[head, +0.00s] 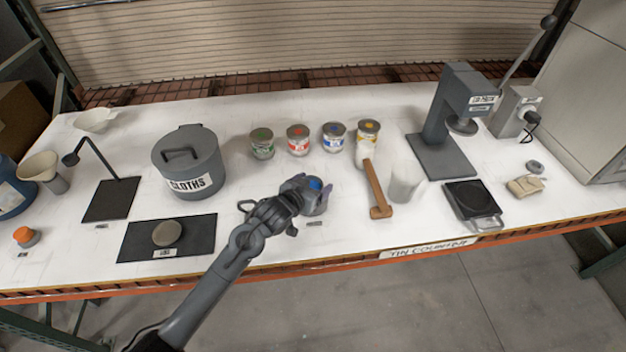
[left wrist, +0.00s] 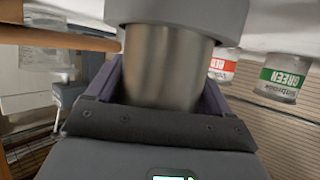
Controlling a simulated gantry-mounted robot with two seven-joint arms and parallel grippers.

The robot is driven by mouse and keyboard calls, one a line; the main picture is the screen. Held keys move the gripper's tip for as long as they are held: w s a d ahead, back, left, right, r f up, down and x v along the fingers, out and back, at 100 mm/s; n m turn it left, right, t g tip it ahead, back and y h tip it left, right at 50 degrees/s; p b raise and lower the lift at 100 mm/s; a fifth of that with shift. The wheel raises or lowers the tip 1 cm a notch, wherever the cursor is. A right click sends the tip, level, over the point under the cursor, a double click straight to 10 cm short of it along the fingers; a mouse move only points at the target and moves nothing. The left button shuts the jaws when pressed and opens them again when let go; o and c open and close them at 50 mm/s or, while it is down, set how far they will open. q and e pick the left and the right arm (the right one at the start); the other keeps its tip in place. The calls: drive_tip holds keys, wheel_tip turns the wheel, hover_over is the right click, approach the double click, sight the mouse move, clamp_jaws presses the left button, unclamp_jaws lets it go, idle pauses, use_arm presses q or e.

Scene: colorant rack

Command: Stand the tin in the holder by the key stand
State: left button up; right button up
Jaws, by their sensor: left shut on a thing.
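My left gripper (head: 306,189) is shut on a bare metal tin (left wrist: 165,65), seen close up in the left wrist view. In the head view, a blue spot (head: 315,184) shows on top between the fingers. A wide grey collar (left wrist: 170,12), apparently the holder, meets the tin's end in the upside-down wrist view. In the head view, a grey body (head: 316,209) shows just below the fingers. I cannot tell how deep the tin sits in it.
A row of labelled tins (head: 298,139) stands behind the gripper. The grey cloths bin (head: 188,163) and a dark mat (head: 195,240) lie left. The table's front edge is close.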

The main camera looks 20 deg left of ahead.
use_arm(q)
drive_tip(key=shift+f, duration=0.1)
idle(0.3)
drive_tip(key=o, duration=1.1)
drive_tip(key=shift+s+r, duration=0.1)
drive_tip(key=shift+r, duration=0.15)
drive_tip(key=p+v, duration=0.1)
drive_tip(key=v, duration=1)
drive_tip(key=shift+s+p, duration=0.35)
drive_tip(key=shift+p, duration=0.05)
drive_tip(key=shift+a, duration=0.15)
drive_tip(key=shift+r, duration=0.1)
